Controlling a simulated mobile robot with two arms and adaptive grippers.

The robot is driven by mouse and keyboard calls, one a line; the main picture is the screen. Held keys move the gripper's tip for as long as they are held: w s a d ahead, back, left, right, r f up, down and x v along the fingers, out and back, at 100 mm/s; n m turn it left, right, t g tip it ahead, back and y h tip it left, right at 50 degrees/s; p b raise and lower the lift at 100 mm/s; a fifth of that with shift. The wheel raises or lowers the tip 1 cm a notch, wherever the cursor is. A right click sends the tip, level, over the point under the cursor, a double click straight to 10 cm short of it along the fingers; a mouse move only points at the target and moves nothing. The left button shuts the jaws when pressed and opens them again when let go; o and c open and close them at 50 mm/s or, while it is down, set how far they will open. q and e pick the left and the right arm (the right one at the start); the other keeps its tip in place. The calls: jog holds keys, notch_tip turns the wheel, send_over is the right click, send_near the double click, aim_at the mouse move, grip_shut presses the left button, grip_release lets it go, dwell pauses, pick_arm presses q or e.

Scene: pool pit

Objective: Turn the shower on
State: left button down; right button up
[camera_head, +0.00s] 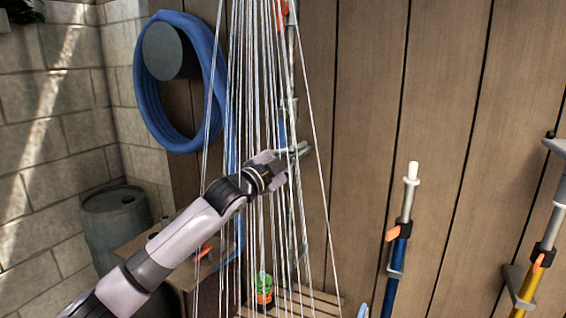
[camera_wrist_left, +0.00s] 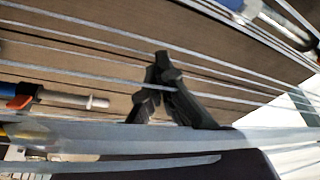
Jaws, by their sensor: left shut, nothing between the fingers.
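Many thin white water streams (camera_head: 256,95) fan down from above the top edge of the head view, so water is running. The shower head is out of view. A grey shower pipe (camera_head: 291,75) runs down the wooden wall behind the streams, with an orange-red part (camera_head: 284,10) near its top. My left gripper (camera_head: 301,152) is shut and empty, among the streams in front of the pipe; I cannot tell whether it touches it. The left wrist view shows its dark fingers (camera_wrist_left: 160,78) close together with streams crossing them. My right gripper is not in view.
A blue hose (camera_head: 150,115) hangs on a round holder at the left. A grey barrel (camera_head: 118,228) stands by the stone wall. A slatted wooden platform (camera_head: 318,302) lies below the streams. Blue (camera_head: 397,260) and yellow (camera_head: 529,285) poles stand along the right wall.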

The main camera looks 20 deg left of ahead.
pick_arm(q)
jog(key=s+a+b, duration=0.2)
jog(key=s+a, duration=0.2)
jog(key=s, duration=0.1)
jog(key=shift+s+f, duration=0.25)
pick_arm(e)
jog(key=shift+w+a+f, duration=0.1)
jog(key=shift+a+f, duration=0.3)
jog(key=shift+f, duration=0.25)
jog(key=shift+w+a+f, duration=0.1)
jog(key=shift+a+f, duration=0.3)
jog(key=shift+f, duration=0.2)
